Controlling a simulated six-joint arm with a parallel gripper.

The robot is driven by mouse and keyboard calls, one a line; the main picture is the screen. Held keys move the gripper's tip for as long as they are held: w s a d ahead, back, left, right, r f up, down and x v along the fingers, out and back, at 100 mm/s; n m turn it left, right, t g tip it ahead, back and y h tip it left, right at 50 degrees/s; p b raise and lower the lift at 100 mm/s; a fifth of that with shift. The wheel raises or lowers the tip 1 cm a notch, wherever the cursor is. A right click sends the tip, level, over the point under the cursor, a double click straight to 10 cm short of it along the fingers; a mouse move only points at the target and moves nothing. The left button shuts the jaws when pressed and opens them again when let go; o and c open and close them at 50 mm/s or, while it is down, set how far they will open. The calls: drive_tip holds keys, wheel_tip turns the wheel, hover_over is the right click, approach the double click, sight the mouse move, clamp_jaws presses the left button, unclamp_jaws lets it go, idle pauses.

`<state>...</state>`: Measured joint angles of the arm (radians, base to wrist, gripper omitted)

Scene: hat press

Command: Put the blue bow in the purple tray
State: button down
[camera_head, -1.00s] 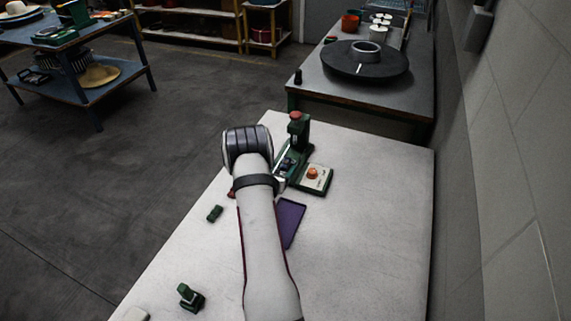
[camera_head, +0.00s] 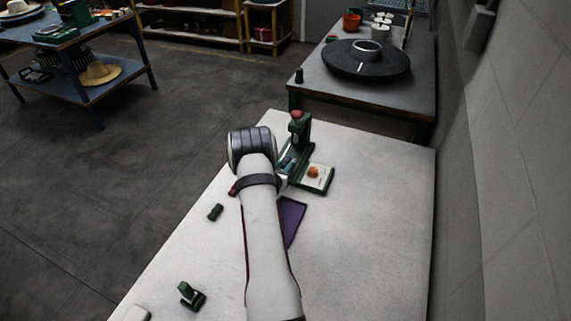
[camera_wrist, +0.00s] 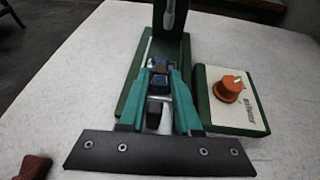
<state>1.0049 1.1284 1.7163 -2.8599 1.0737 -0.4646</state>
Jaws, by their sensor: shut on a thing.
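The blue bow (camera_wrist: 160,80) is small and dark, with a brownish middle. It is between the teal fingertips of my gripper (camera_wrist: 160,73), which is shut on it. The bow is over the green base of the hat press, in front of its upright post; I cannot tell whether it touches the base. The purple tray (camera_head: 292,220) lies on the white table, nearer than the press, partly hidden by my arm. In the head view my arm hides most of the gripper.
The hat press (camera_head: 300,140) has a control box (camera_head: 316,177) with an orange knob on its right. A red piece (camera_wrist: 33,168) lies at lower left in the wrist view. Green pieces (camera_head: 215,212) (camera_head: 190,296) stand on the table's left. The table's right side is clear.

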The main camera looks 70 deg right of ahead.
wheel_tip(320, 180, up, 9)
drive_tip(key=m+g, duration=0.5)
drive_tip(key=g, duration=0.1)
hover_over(291, 215)
drive_tip(key=w+a, duration=0.3)
drive_tip(key=a, duration=0.2)
wheel_tip(291, 215, down, 3)
drive_tip(key=shift+y, duration=0.5)
drive_tip(key=f, duration=0.5)
drive_tip(key=s+f, duration=0.1)
drive_tip(key=f, duration=0.1)
drive_tip(key=shift+a+f, duration=0.15)
drive_tip(key=shift+f, duration=0.15)
drive_tip(key=shift+f, duration=0.15)
drive_tip(key=c, duration=0.6)
unclamp_jaws()
